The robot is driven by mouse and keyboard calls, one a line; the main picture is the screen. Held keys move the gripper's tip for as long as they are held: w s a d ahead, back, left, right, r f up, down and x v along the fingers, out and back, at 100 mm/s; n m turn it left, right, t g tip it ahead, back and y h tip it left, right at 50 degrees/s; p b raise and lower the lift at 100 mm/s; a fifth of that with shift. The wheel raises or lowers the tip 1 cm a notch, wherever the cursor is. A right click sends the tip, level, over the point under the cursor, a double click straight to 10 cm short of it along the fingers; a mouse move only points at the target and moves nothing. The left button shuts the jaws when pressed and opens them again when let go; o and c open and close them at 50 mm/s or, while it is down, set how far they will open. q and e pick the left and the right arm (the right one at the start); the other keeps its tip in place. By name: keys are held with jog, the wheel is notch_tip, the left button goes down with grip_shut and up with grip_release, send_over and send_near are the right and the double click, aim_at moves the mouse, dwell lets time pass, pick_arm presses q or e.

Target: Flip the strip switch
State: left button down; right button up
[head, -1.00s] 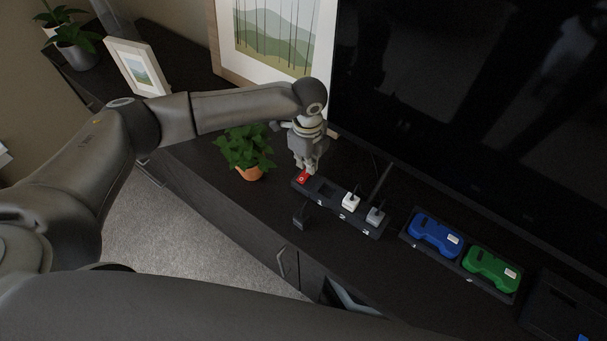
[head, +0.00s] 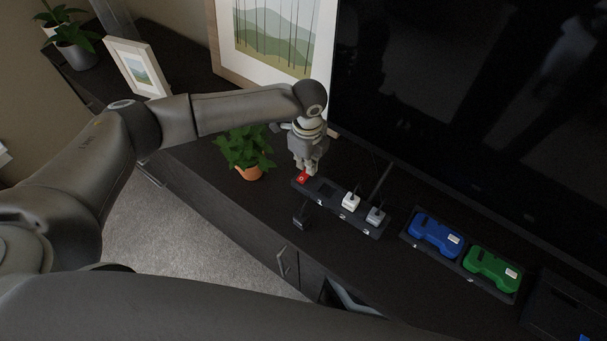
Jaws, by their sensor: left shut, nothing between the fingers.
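The black power strip (head: 326,204) lies on the dark cabinet top, in front of the television. Its red switch (head: 302,178) is at the strip's left end. A white plug (head: 350,201) and a grey plug (head: 375,215) sit in the strip toward its right end. My left gripper (head: 309,170) points down with its fingers shut and empty, right at the red switch. I cannot tell whether the fingertips touch it, or which way the switch is tipped. My right gripper is not in view.
A potted plant (head: 246,152) stands just left of the gripper. A framed picture (head: 229,66) leans behind it. A dark tray holds blue (head: 436,234) and green (head: 491,269) controllers to the right. A small black plug (head: 301,219) lies in front of the strip.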

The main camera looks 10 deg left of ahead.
pick_arm(q)
jog(key=shift+f+b, duration=0.35)
jog(key=shift+f, duration=0.45)
dwell(0.4)
notch_tip(320, 180, up, 7)
jog(key=p, duration=0.7)
jog(key=shift+r+p, duration=0.1)
jog(key=shift+p, duration=0.2)
jog(key=shift+s, duration=0.1)
